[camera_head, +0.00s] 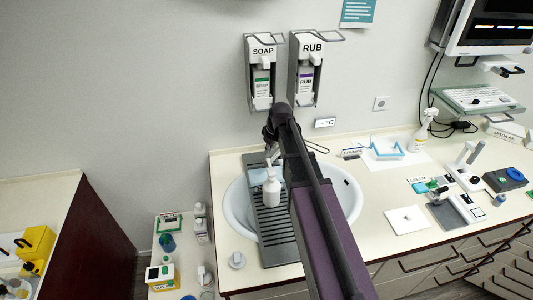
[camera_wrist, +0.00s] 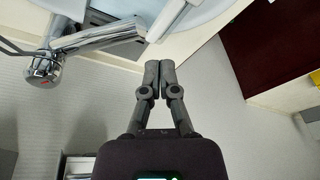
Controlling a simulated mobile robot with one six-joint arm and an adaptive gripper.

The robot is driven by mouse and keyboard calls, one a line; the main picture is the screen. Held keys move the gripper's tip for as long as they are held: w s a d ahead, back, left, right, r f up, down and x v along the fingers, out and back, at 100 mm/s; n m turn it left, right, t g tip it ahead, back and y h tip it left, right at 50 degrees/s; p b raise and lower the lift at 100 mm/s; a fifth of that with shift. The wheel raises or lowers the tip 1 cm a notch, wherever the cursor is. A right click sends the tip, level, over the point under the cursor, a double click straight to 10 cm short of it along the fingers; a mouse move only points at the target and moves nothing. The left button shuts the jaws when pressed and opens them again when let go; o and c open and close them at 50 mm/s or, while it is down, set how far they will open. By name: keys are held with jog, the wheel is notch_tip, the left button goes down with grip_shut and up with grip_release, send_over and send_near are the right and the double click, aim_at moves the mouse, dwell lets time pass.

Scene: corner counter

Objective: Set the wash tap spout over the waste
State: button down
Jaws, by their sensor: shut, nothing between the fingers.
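The chrome wash tap (camera_wrist: 42,68) is at the upper left of the wrist view, with a red mark on its round body. Its spout (camera_wrist: 100,38) reaches right from the body towards the pale basin. A wire-like lever (camera_wrist: 14,46) shows at the left edge. My gripper (camera_wrist: 152,68) is shut and empty, its fingertips together just right of the spout end; I cannot tell if they touch. In the head view my arm hides most of the tap. The white basin (camera_head: 350,194) shows on both sides of my arm. The waste is hidden in both views.
A black ribbed rack (camera_head: 279,247) lies across the basin, with a white pump bottle (camera_head: 271,190) on it. Soap (camera_head: 262,75) and rub (camera_head: 305,72) dispensers hang on the wall behind. A white tile (camera_head: 407,220) lies on the counter right of the basin.

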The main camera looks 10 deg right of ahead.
aim_at(275, 154)
jog(key=w+n+y, duration=0.1)
jog(key=w+n, duration=0.2)
jog(key=w, duration=0.5)
jog(key=shift+w+d+r+t, duration=0.25)
jog(key=shift+d+r+t, duration=0.05)
jog(key=shift+f, duration=0.15)
notch_tip(275, 154, down, 10)
jog(key=b, duration=1)
jog(key=shift+s+d, duration=0.15)
